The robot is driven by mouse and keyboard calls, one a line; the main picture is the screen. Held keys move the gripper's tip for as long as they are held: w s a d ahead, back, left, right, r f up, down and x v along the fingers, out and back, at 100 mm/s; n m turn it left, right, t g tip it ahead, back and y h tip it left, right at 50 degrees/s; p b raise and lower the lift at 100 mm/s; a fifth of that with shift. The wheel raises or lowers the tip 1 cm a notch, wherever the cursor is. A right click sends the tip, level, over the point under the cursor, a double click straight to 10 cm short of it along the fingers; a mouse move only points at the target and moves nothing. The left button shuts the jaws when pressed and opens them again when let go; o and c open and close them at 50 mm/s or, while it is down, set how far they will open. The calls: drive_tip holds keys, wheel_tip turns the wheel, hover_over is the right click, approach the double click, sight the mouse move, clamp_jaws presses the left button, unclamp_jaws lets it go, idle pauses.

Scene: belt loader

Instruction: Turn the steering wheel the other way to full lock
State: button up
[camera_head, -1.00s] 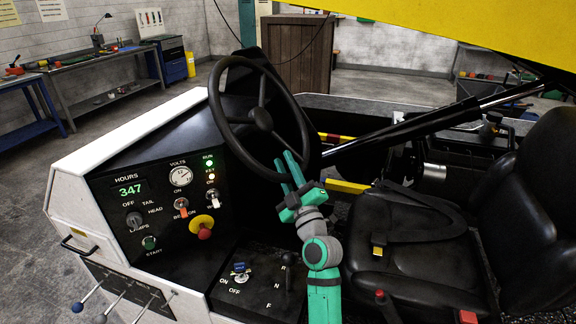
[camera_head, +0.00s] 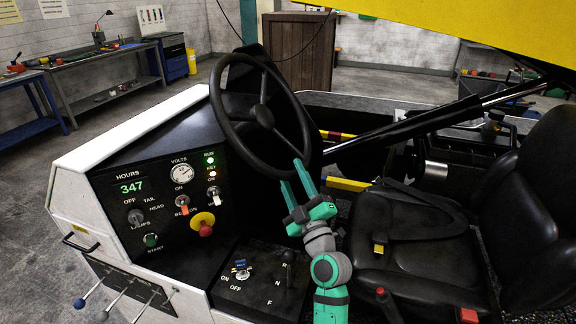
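The black steering wheel (camera_head: 261,116) stands tilted above the dashboard, its spokes meeting at a round hub. My gripper (camera_head: 294,172) is at the lower right part of the wheel's rim. Its two green fingers point up toward the rim and stand apart, with a gap between them. The finger tips overlap the rim in the picture, and I cannot tell whether they touch it. Nothing shows held between the fingers.
The control panel (camera_head: 160,205) with switches and a red knob is left of my arm. A black seat (camera_head: 410,240) stands close on the right. A black strut (camera_head: 405,127) runs behind the wheel. A lower switch panel (camera_head: 255,279) lies left of my forearm.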

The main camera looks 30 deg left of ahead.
drive_tip(key=shift+v, duration=3.2)
